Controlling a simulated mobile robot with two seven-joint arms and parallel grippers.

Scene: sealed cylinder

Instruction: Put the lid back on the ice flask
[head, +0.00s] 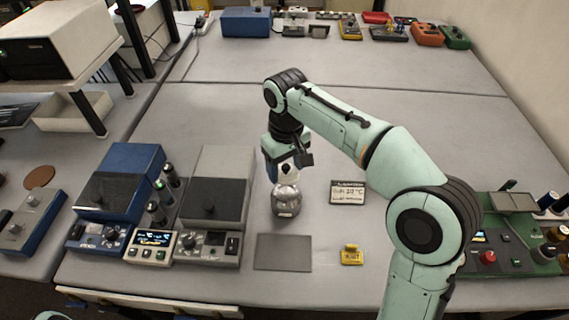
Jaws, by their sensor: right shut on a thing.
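The ice flask (287,204) is a small, rounded silver vessel standing upright on the grey table, left of the picture's middle. My right gripper (287,176) points down directly above the flask, shut on the lid. The lid is small and mostly hidden by the fingers and the wrist. It is right at the flask's mouth, and I cannot tell whether it touches the rim.
A grey mat (283,252) lies in front of the flask. A grey-lidded instrument (215,205) and a blue one (120,190) stand left.

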